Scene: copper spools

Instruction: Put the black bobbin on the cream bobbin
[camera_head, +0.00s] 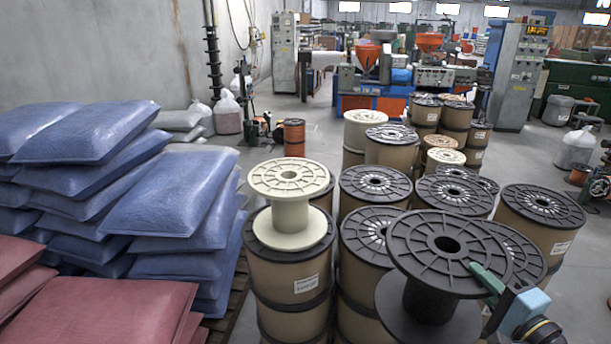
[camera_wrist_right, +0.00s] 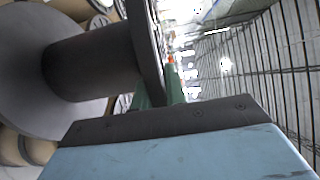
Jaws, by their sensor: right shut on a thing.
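The cream bobbin (camera_head: 289,205) stands upright on top of a large brown spool with black end discs, left of the middle in the head view. The black bobbin (camera_head: 445,247) is upright at the lower right, nearer to me than the cream one and apart from it. My right gripper (camera_head: 487,276) is shut on the rim of its upper disc, from the right side. In the right wrist view the black bobbin (camera_wrist_right: 92,62) fills the upper left, beside the green fingers (camera_wrist_right: 158,98). My left gripper is in neither view.
Several brown spools with black tops (camera_head: 375,184) stand close together behind and below the black bobbin. Stacked blue sacks (camera_head: 180,195) and red sacks (camera_head: 100,310) fill the left. Grey floor (camera_head: 535,150) is open at the right. Machines (camera_head: 390,80) stand farther back.

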